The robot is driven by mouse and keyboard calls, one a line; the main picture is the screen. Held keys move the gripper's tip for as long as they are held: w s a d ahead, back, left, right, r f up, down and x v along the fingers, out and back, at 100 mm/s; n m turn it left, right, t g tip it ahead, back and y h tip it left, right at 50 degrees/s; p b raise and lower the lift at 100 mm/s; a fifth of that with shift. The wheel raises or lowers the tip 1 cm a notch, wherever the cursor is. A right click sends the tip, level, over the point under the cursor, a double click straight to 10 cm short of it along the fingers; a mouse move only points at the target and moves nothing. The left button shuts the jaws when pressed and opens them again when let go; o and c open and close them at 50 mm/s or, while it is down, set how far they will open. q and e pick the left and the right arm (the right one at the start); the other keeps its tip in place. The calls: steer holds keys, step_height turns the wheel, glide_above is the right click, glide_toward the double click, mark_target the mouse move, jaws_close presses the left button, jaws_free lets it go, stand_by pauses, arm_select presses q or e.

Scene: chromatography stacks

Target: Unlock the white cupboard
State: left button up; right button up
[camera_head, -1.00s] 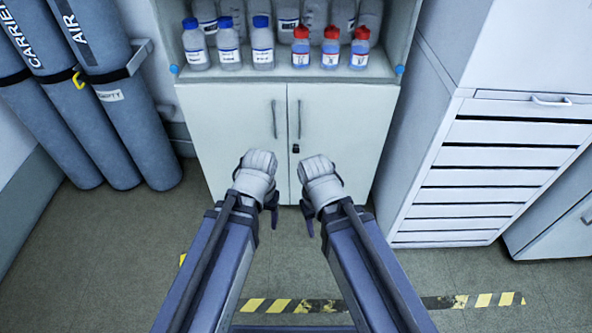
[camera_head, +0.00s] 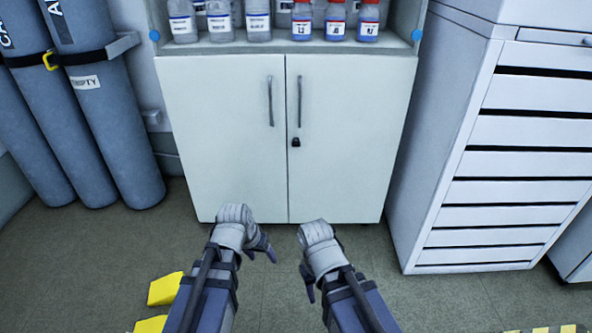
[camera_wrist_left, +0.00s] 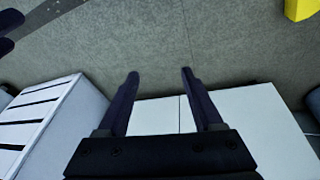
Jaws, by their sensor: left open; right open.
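The white cupboard (camera_head: 225,150) stands ahead with both doors shut. Each door has a vertical bar handle near the middle seam, a left handle (camera_head: 270,101) and a right handle (camera_head: 299,101). A small black lock (camera_head: 295,142) sits below the right handle. My left gripper (camera_head: 268,250) and my right gripper (camera_head: 306,286) are in front of and below the doors, apart from them. Both are open and empty. In the left wrist view my left gripper's two fingers (camera_wrist_left: 160,78) are spread with only floor and cupboard behind. No key shows in these views.
Blue-capped and red-capped bottles (camera_head: 258,22) stand on the shelf above the doors. Grey gas cylinders (camera_head: 95,110) stand at the left, a white drawer unit (camera_head: 515,160) at the right. Floor before the cupboard is clear.

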arm_select(q)
steer(key=w+d+f+m+t+h+b, duration=0.2)
steer(key=w+d+f+t+h+b, duration=0.15)
steer(key=w+d, duration=0.35)
steer(key=n+t+y+b, duration=0.2)
steer(key=n+t+y, duration=0.35)
steer(key=t, duration=0.65)
glide_toward(296, 145)
steer(key=shift+m, duration=0.45)
steer(key=shift+w, duration=4.45)
arm_select(e)
step_height(296, 145, down, 7)
steer(key=shift+f, duration=0.2)
arm_select(q)
steer(key=shift+r, duration=0.1)
steer(key=shift+c, duration=0.4)
jaws_close()
